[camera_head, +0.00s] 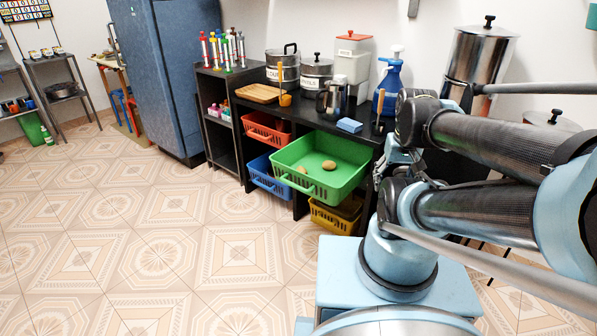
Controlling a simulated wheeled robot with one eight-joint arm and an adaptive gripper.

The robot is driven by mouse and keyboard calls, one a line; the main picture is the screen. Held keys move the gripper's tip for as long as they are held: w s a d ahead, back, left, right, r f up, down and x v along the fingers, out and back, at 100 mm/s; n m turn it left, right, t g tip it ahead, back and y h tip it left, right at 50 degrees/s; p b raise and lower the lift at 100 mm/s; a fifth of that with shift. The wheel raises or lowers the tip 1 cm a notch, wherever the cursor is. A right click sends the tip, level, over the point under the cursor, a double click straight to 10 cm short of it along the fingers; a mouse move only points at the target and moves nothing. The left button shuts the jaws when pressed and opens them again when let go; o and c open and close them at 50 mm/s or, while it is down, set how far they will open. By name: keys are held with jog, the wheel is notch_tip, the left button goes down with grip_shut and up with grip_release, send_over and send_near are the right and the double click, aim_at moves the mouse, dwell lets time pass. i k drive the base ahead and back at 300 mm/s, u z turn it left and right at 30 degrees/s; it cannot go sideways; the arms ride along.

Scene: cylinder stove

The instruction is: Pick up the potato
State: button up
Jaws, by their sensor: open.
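A brown oval potato (329,165) lies in the green crate (318,184), on its floor near the middle. A second small brown lump (302,169) lies to its left in the same crate; I cannot tell what it is. My gripper (390,166) is at the end of my folded arm, to the right of the green crate and apart from the potato. It is open and holds nothing that I can see. My own arm links partly hide it, and its fingertips are hard to make out.
The green crate juts out from the black shelf unit (284,113), above a yellow crate (333,220). Red (266,129) and blue (268,178) crates sit to its left. Pots, a blue spray bottle (388,83) and a blue sponge (349,125) stand on top. The tiled floor in front is clear.

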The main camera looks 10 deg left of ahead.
aim_at(328, 165)
jog(key=z, duration=0.4)
jog(key=k, duration=1.35)
jog(key=u, duration=0.55)
jog(key=i, duration=1)
